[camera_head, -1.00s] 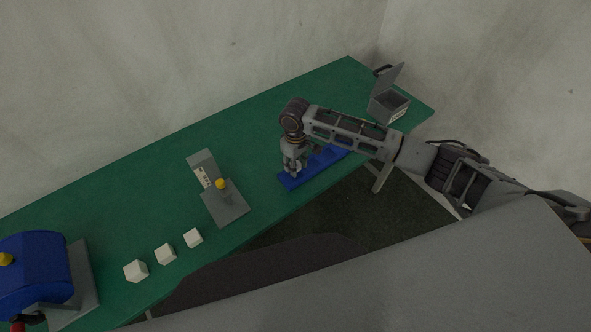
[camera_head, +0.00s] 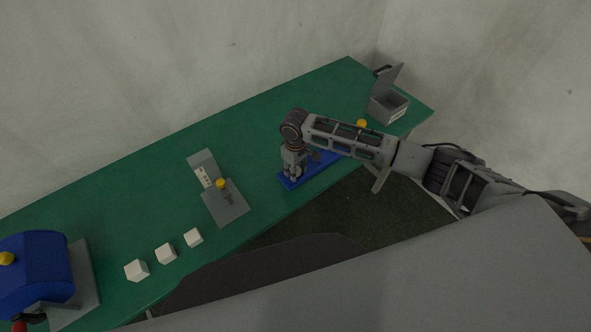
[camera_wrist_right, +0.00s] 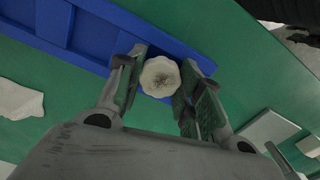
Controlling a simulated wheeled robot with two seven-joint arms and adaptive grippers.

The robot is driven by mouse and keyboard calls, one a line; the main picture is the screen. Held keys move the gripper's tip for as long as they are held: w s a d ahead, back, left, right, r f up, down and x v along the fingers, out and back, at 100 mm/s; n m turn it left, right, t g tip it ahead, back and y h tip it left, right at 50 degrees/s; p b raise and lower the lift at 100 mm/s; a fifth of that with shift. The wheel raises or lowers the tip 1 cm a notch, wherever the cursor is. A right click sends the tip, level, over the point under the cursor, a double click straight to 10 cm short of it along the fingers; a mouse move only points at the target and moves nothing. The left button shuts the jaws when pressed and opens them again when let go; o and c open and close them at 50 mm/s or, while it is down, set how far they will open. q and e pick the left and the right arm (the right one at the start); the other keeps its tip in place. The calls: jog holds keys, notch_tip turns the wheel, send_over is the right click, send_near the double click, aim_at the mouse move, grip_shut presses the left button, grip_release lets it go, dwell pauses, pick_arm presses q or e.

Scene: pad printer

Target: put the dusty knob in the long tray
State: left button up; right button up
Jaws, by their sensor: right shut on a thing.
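The dusty knob (camera_wrist_right: 160,77) is a pale, scalloped round piece with dark specks on its face, seen in the right wrist view. My right gripper (camera_wrist_right: 159,72) is shut on it, one finger at each side. The long tray (camera_head: 314,171) is blue and lies along the table's front edge; its divided compartments show in the right wrist view (camera_wrist_right: 40,17). My right gripper (camera_head: 293,173) is at the tray's left end in the head view, with the knob over that end. I cannot tell if the knob touches the tray floor. My left gripper is not in view.
A grey stand with a yellow knob (camera_head: 221,184) is left of the tray. Several white cubes, including one (camera_head: 194,237), lie further left, near a blue machine (camera_head: 35,272). An open grey box (camera_head: 389,107) stands at the right end. The green table behind is clear.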

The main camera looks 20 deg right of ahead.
jog(key=shift+s+f, duration=0.35)
jog(key=shift+f, duration=0.15)
jog(key=shift+s+f, duration=0.15)
jog(key=shift+f, duration=0.1)
jog(key=shift+o, duration=0.3)
jog(key=shift+f, duration=0.2)
jog(key=o, duration=0.7)
jog(key=shift+f, duration=0.1)
jog(key=shift+w+f, duration=0.15)
jog(key=shift+w, duration=0.15)
jog(key=shift+r, duration=0.25)
jog(key=r, duration=1.3)
jog(key=shift+w+r+b, duration=0.2)
jog(key=shift+r+b, duration=0.05)
jog(key=shift+b, duration=0.15)
